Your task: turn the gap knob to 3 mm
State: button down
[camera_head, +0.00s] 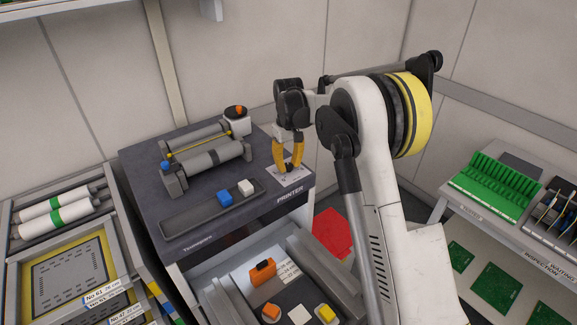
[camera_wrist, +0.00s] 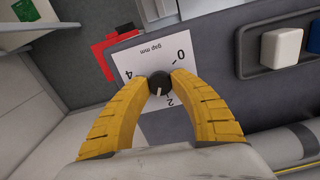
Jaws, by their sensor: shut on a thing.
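The gap knob (camera_wrist: 160,81) is a small black round knob with a white pointer line, on a white card (camera_wrist: 140,65) marked "gap mm" with 0, 2 and 4. In the wrist view the pointer points nearly straight down, between 2 and 4 and nearer the 2. The numeral 3 is not seen; a finger covers part of the card. My gripper (camera_wrist: 160,83) has its yellow fingers shut on the knob from both sides. In the head view my gripper (camera_head: 290,168) is over the card (camera_head: 297,178) at the printer's front right corner, and the knob is mostly hidden.
The printer's dark top (camera_head: 145,180) carries a roller unit (camera_head: 212,165) left of my gripper. A red piece (camera_head: 333,233) lies below on the right.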

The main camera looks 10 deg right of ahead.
aim_at(288, 165)
jog(key=m, duration=0.5)
jog(key=shift+m, duration=0.3)
dwell(0.4)
jog(key=c, duration=1.1)
grip_release()
jog(key=shift+o, duration=0.2)
notch_tip(288, 165, up, 12)
